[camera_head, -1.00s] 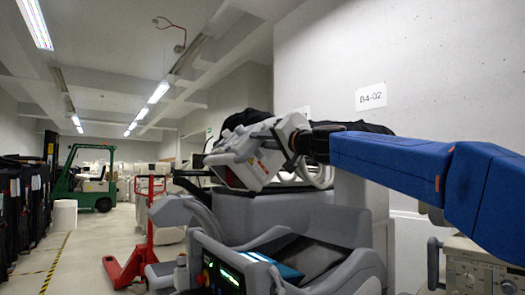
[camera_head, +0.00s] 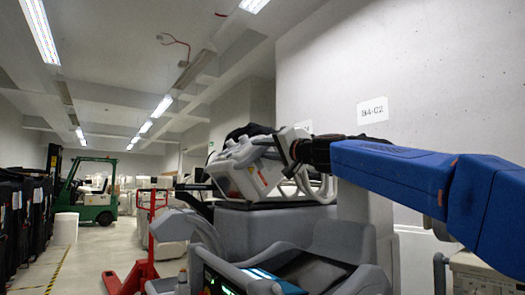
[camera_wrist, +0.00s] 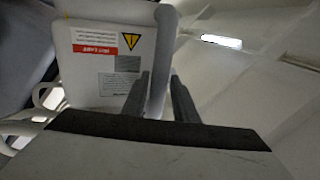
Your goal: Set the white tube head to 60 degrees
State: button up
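The white tube head (camera_head: 252,172) is a boxy white and grey unit with a red and a yellow label, tilted above the grey machine in the head view. My gripper (camera_head: 290,147) is at its upper right side. In the wrist view, the labelled face of the tube head (camera_wrist: 112,60) fills the upper left. The finger tips are partly hidden in the head view. No angle reading is legible.
The grey machine base (camera_head: 270,230) with a lit screen (camera_head: 218,284) stands below the head. A concrete wall with a sign (camera_head: 373,110) is behind at right. A red pallet jack (camera_head: 140,270), a green forklift (camera_head: 95,195) and black covered carts (camera_head: 20,215) are at left.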

jog(key=v, duration=1.7)
jog(key=shift+s, duration=0.2)
jog(key=shift+f, duration=0.15)
jog(key=c, duration=0.4)
jog(key=w+f+m, duration=0.2)
jog(key=f, duration=0.1)
jog(key=w+a+f+m, duration=0.1)
jog(key=w+f+m, duration=0.1)
jog(key=f+m, duration=0.1)
jog(key=w+f+m, duration=0.2)
jog(key=f+m, duration=0.1)
jog(key=f, duration=0.2)
jog(key=shift+w+a+g+y, duration=0.3)
jog(key=shift+w+a, duration=0.05)
jog(key=shift+a, duration=0.05)
grip_shut()
jog(key=w+f+m, duration=0.5)
jog(key=f+m, duration=0.5)
jog(key=f, duration=0.1)
jog(key=w+a+r, duration=0.5)
jog(key=a, duration=0.4)
jog(key=shift+w+a, duration=0.15)
jog(key=shift+w, duration=0.05)
